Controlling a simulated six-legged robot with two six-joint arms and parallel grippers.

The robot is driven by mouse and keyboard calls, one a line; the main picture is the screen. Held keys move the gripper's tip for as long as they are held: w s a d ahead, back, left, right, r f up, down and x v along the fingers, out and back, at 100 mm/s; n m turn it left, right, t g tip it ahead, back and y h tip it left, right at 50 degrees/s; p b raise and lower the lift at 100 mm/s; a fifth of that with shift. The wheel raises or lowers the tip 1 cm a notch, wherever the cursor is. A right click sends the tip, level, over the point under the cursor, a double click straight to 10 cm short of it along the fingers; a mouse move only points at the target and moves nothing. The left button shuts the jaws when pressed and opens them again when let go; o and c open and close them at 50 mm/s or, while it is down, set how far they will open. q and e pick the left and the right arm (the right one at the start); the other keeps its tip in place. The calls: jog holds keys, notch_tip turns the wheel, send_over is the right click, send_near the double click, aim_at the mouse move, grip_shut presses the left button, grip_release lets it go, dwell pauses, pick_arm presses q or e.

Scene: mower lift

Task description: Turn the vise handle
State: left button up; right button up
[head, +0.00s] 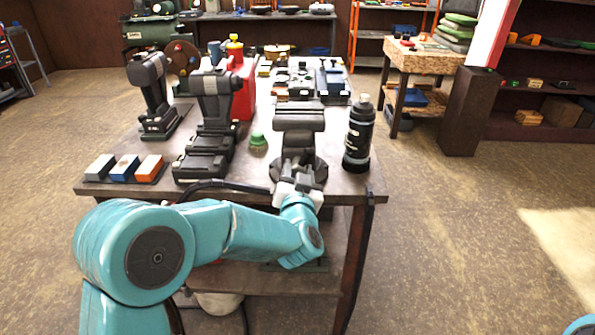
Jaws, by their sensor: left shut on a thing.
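A dark grey vise (298,140) stands near the front edge of the workbench, right of the middle, with its round base on the top. My left arm, teal, comes in from the lower left. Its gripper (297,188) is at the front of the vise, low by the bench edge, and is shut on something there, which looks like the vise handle. The handle itself is mostly hidden by the gripper and wrist. Only a small teal piece of my right arm shows in the lower right corner; its gripper is out of view.
On the bench (345,193), a black bottle (358,135) stands close right of the vise. Colored blocks (124,168) lie at the left front. A red can (241,85) stands behind.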

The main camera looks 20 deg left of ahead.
pick_arm(q)
jog(key=o, duration=1)
jog(key=shift+o, duration=0.2)
jog(key=b+v, duration=0.1)
jog(key=v, duration=1.5)
jog(key=shift+s+b, duration=0.2)
jog(key=shift+b, duration=0.15)
